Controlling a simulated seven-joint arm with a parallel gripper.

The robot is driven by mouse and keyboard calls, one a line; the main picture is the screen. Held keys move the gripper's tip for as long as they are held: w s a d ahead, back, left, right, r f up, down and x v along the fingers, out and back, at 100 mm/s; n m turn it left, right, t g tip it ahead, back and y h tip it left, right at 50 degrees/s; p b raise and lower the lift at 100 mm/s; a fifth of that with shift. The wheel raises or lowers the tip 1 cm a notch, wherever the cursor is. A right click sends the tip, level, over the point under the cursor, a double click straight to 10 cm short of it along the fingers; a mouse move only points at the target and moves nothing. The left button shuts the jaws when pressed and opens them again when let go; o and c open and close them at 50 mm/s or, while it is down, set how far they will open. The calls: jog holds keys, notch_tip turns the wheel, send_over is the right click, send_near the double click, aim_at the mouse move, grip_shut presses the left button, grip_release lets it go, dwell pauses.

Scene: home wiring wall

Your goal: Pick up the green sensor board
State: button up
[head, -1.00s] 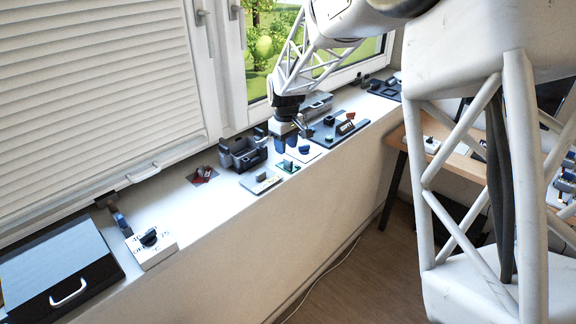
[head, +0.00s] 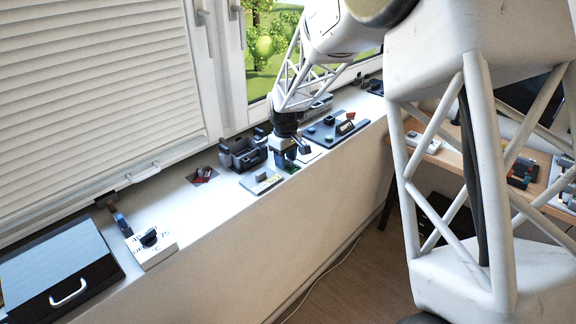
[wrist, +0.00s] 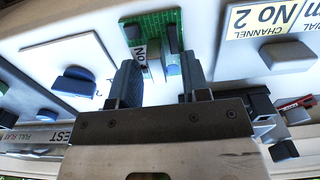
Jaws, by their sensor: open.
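The green sensor board (wrist: 157,22) shows at the top middle of the wrist view, with a dark block, a small "No" label and a blue-grey part on it. My gripper (wrist: 160,75) is open, its two dark fingers apart on either side of the board's lower end. Whether the fingers touch it I cannot tell. In the head view my gripper (head: 283,155) points down over the sill, and only a bit of the green board (head: 292,168) shows beside it; the rest is hidden.
A light plate marked "No 2" (wrist: 262,62) lies to the right in the wrist view, and a white plate with a blue knob (wrist: 75,82) to the left. In the head view a dark holder (head: 242,152) stands left of my gripper and a dark panel (head: 325,135) right of it.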

dwell(0.4)
grip_shut()
jog(key=shift+r, duration=0.2)
jog(key=shift+r, duration=0.5)
notch_tip(320, 180, up, 2)
jog(key=shift+r, duration=0.1)
jog(key=s+d, duration=0.1)
jog(key=s, duration=0.6)
jog(key=s+d+r, duration=0.1)
jog(key=s+d, duration=0.1)
jog(key=s, duration=0.6)
jog(key=shift+s+d+r, duration=0.25)
jog(key=shift+s, duration=0.05)
